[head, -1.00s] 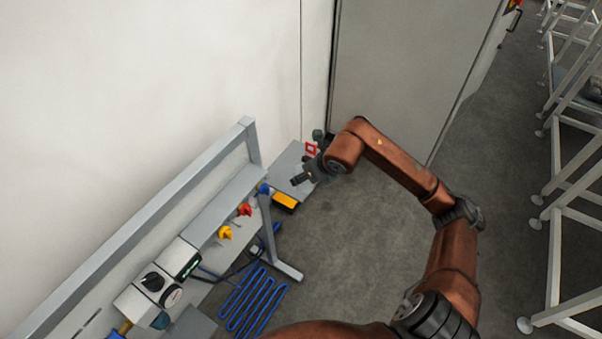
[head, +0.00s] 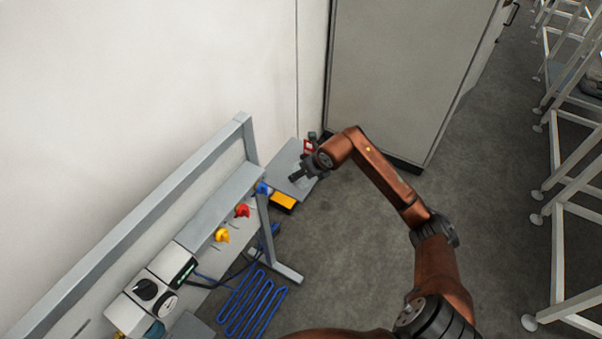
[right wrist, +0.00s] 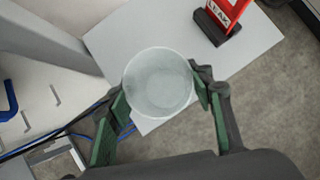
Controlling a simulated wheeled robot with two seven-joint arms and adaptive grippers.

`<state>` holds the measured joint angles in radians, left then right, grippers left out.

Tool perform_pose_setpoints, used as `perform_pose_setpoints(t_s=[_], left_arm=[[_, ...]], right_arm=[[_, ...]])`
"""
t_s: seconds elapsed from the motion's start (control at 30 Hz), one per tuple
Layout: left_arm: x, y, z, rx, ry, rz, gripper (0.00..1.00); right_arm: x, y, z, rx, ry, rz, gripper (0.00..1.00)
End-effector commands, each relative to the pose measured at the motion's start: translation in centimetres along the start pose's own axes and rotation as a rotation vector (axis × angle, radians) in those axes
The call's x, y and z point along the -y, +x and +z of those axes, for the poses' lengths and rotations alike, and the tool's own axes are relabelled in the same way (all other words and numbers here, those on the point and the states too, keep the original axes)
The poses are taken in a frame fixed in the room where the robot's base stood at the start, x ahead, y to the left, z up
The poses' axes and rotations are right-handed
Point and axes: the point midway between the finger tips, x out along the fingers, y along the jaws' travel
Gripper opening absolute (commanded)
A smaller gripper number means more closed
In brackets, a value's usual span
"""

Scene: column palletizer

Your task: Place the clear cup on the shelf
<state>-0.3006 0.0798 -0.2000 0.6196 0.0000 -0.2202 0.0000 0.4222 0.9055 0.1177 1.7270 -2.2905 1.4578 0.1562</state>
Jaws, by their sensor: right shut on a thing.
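The clear cup (right wrist: 158,84) is between the green-padded fingers of my right gripper (right wrist: 161,104) in the right wrist view. I look down into its open round rim, and it looks empty. My right gripper (head: 303,167) also shows small in the head view, over or beside a flat grey shelf-like surface (head: 286,156). The cup cannot be made out clearly there. In the right wrist view the cup is in front of this pale grey surface (right wrist: 115,42). I cannot tell whether it touches it. My left gripper is not in view.
A red "LEAK" sign (right wrist: 224,12) on a dark base stands on the grey surface. A yellow-topped box (head: 283,201) is at its front edge. A grey metal frame (head: 150,195) with colored knobs is at left, a tall grey cabinet (head: 405,75) behind.

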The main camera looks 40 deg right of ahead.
Motion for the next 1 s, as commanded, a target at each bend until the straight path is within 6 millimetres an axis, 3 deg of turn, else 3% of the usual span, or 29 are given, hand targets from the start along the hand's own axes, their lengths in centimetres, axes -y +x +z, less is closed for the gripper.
perform_pose_setpoints(t_s=[0.3, 0.33, 0.6, 0.87, 1.0], left_arm=[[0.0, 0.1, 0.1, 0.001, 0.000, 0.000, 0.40], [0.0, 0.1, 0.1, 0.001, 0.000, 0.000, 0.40], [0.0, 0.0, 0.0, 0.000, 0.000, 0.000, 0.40], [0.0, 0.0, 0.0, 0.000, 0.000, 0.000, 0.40], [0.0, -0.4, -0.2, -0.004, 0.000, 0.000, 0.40]], right_arm=[[0.1, 0.1, -0.1, 0.000, -0.001, -0.002, 0.29], [0.0, 0.2, -0.1, 0.001, -0.001, -0.001, 0.48], [0.0, 0.1, -0.1, 0.001, -0.001, -0.001, 0.65], [0.0, 0.0, 0.0, 0.002, -0.001, -0.001, 0.65], [0.1, -1.1, 0.2, 0.003, -0.002, -0.002, 0.65]])
